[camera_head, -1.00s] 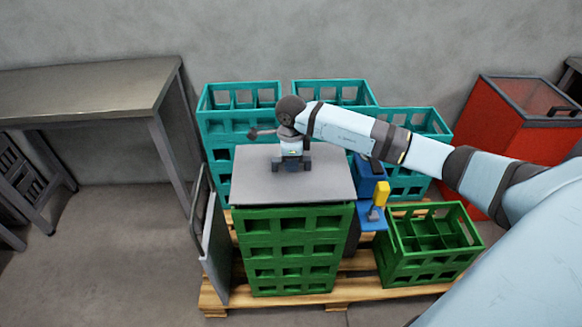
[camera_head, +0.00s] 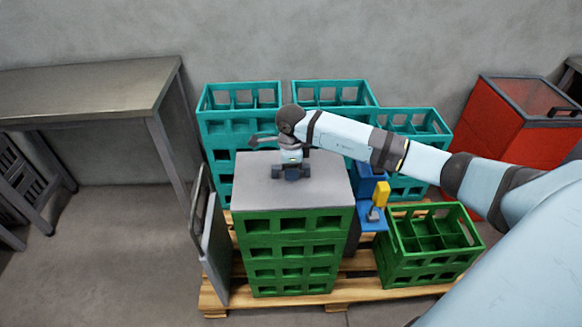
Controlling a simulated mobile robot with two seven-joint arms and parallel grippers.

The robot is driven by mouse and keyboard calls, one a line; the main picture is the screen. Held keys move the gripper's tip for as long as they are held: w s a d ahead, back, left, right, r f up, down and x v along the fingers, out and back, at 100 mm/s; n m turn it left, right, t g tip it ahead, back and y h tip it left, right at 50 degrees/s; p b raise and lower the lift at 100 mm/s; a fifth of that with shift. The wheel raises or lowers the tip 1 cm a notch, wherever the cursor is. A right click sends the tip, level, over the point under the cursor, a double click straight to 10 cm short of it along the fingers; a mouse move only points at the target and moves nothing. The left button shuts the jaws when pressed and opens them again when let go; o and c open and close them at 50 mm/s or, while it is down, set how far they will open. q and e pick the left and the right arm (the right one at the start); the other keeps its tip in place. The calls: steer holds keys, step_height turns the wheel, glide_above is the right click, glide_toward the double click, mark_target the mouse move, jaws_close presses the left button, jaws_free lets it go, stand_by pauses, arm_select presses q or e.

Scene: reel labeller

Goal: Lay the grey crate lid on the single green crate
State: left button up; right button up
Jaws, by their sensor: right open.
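A flat grey crate lid (camera_head: 250,190) lies level over the top of the stack of green crates (camera_head: 293,257) in the middle. My right gripper (camera_head: 291,174) is open and points down at the lid's middle; whether its fingers touch the lid is hard to tell. The single green crate (camera_head: 432,262) stands to the right of the stack, open on top, with empty compartments showing. My left gripper is not in view.
The crates stand on a wooden pallet (camera_head: 335,299). Teal crates (camera_head: 226,137) stand behind, and a blue device with a yellow part (camera_head: 381,195) sits between stack and single crate. A grey panel (camera_head: 215,250) leans at the stack's left. A red bin (camera_head: 505,120) stands right.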

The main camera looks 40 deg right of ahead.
step_height(320, 180, up, 12)
steer(key=s+a+f+g+y, duration=0.1)
steer(key=s+a+f+y, duration=0.25)
steer(key=a, duration=0.45)
steer(key=s+a+f+y, duration=0.25)
steer(key=a+y, duration=0.25)
steer(key=a, duration=0.3)
steer(key=s+a+r+m+t+y, duration=0.25)
steer(key=a+m+t+y, duration=0.25)
steer(key=m, duration=0.3)
steer(key=s+a+r+m+t+y, duration=0.2)
steer(key=s+a+m+t+y, duration=0.3)
steer(key=m, duration=0.4)
steer(key=s+d+f+m+h, duration=0.2)
steer(key=s+f+m+h, duration=0.2)
steer(key=m, duration=0.5)
steer(key=s+d+f+m+t+h, duration=0.1)
steer(key=s+d+f+m+h, duration=0.2)
steer(key=f+m+h, duration=0.3)
steer(key=s+d+f+m+h, duration=0.2)
steer(key=s+f+m+h, duration=0.3)
steer(key=m, duration=0.8)
step_height(320, 180, down, 4)
steer(key=shift+s+d+r+t, duration=0.15)
steer(key=shift+s+d+t, duration=0.15)
steer(key=shift+d, duration=0.05)
steer(key=shift+r+p, duration=0.15)
steer(key=shift+p, duration=0.2)
